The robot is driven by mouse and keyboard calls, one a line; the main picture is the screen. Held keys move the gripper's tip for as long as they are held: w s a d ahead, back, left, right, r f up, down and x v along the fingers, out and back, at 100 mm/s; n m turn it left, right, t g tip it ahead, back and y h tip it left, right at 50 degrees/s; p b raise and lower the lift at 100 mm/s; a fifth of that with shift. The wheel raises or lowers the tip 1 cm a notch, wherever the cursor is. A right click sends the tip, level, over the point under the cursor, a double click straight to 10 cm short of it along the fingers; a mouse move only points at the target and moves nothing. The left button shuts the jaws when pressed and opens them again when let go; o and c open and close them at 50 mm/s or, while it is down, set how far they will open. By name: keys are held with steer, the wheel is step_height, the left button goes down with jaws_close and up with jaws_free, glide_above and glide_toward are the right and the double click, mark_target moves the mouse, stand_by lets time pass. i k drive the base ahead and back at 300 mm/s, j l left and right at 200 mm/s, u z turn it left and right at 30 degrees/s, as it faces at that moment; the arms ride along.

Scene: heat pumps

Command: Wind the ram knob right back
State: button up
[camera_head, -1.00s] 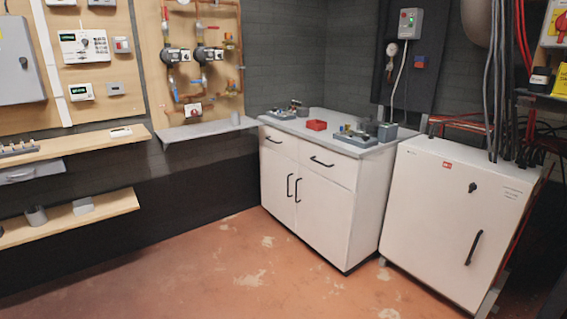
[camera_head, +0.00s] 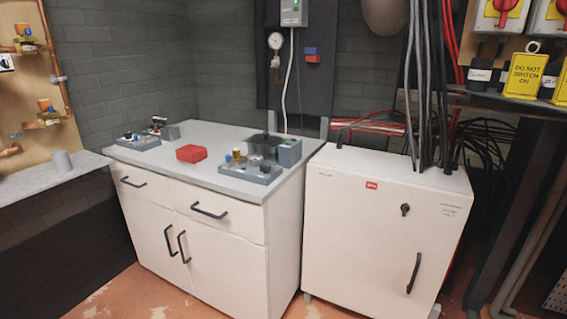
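I cannot single out the ram knob at this distance. Two small grey rigs with knobs and fittings stand on the grey worktop (camera_head: 215,155) of a white cabinet. The nearer rig (camera_head: 249,172) is at the right front and carries blue, yellow and dark fittings, with a grey box (camera_head: 289,152) beside it. The farther rig (camera_head: 139,144) is at the back left, with small fittings and a grey block (camera_head: 170,132). My gripper is not in view.
A red tray (camera_head: 191,153) lies between the rigs. A pressure gauge (camera_head: 276,41) hangs on the dark wall panel behind. A white electrical cabinet (camera_head: 385,220) stands right, cables rising from it. Warning tags (camera_head: 525,75) hang far right. Some reddish floor shows in front.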

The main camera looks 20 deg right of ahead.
mark_target(265, 168)
steer(key=i+j+z, duration=0.15)
steer(key=i+j, duration=0.2)
steer(key=i+j+z, duration=0.15)
steer(key=i+j, duration=0.2)
steer(key=j, duration=0.25)
